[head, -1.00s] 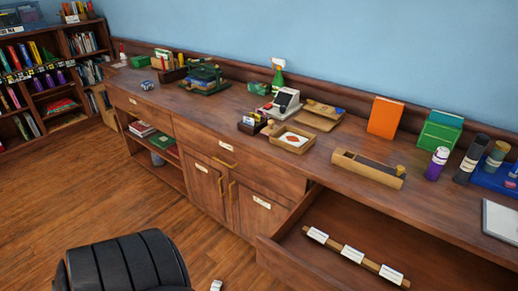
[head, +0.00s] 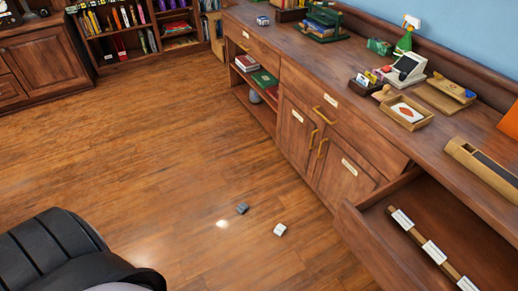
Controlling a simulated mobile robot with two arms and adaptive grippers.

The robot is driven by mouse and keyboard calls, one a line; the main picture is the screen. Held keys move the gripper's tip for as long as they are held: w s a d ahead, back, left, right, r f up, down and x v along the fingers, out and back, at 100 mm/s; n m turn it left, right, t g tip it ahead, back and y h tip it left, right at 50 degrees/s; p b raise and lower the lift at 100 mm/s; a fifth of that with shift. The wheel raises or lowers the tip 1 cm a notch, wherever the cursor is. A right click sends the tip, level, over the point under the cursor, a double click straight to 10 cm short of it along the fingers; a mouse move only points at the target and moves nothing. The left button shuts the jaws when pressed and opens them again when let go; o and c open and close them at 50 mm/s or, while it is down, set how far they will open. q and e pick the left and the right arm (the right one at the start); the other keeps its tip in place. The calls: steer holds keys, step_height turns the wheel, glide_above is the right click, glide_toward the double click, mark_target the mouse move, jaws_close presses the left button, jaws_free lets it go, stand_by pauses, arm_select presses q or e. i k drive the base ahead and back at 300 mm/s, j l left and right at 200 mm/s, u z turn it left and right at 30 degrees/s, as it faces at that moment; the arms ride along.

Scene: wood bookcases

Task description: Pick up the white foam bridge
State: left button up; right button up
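A small white block (head: 280,229) lies on the wood floor in front of the cabinets. It is too small in the head view to tell whether it has a bridge shape. A small dark grey piece (head: 242,208) lies on the floor just left of and beyond it, apart from it. A bright white patch (head: 222,223) shows left of both; I cannot tell whether it is an object or a glare. Neither of my grippers is in view.
The long wooden cabinet (head: 300,139) runs along the right, with an open drawer (head: 402,252) jutting out at lower right. A bookcase (head: 110,60) stands at the back left. The floor (head: 130,165) in the middle is largely clear.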

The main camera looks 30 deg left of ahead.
mark_target(280, 228)
steer(key=u, duration=0.7)
steer(key=j+z, duration=0.1)
steer(key=z, duration=0.6)
steer(key=i+j+z, duration=0.1)
steer(key=j+z, duration=0.25)
steer(key=j, duration=0.3)
steer(key=j+z, duration=0.35)
steer(key=j, duration=0.25)
steer(key=j+z, duration=0.3)
steer(key=j, duration=0.4)
